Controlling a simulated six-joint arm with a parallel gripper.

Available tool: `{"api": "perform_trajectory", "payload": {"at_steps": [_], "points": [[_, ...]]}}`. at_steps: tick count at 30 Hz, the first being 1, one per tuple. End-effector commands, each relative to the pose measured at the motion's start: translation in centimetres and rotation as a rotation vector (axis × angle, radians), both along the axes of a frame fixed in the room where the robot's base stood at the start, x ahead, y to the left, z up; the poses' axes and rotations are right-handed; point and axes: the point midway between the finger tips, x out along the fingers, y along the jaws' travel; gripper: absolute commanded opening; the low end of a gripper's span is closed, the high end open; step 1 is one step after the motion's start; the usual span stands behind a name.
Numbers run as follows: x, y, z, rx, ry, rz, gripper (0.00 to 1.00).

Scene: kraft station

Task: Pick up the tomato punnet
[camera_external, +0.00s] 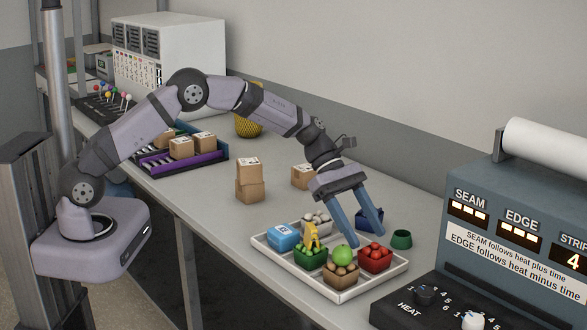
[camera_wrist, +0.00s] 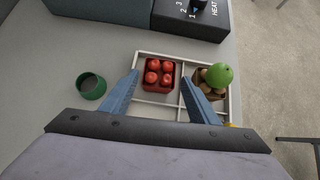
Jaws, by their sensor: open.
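The tomato punnet (camera_external: 376,258) is a red open box with several red tomatoes, standing in the right part of a white divided tray (camera_external: 339,294). In the wrist view the punnet (camera_wrist: 159,74) lies ahead of and between my two blue fingers. My gripper (camera_external: 363,228) is open and empty, pointing down over the tray's back right side. I cannot tell the exact height of the fingertips above the punnet.
A brown punnet (camera_external: 341,275) with a green ball (camera_external: 342,255) on it is beside the tomatoes. A green punnet (camera_external: 310,259) with yellow items and a blue box (camera_external: 284,237) share the tray. A green cup (camera_external: 401,239) stands close right. A control machine (camera_external: 480,235) borders the right.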

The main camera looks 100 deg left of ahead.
Motion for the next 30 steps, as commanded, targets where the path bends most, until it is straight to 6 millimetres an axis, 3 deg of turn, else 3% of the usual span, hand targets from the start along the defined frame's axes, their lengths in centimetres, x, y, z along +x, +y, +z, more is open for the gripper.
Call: {"api": "perform_trajectory", "payload": {"at_steps": [10,21,30], "points": [[0.8,-0.9,-0.9,0.000,0.001,-0.004,0.55],[2.9,-2.7,-3.8,0.002,0.000,-0.003,0.55],[3.1,-2.8,-4.1,0.003,-0.001,-0.001,0.55]]}}
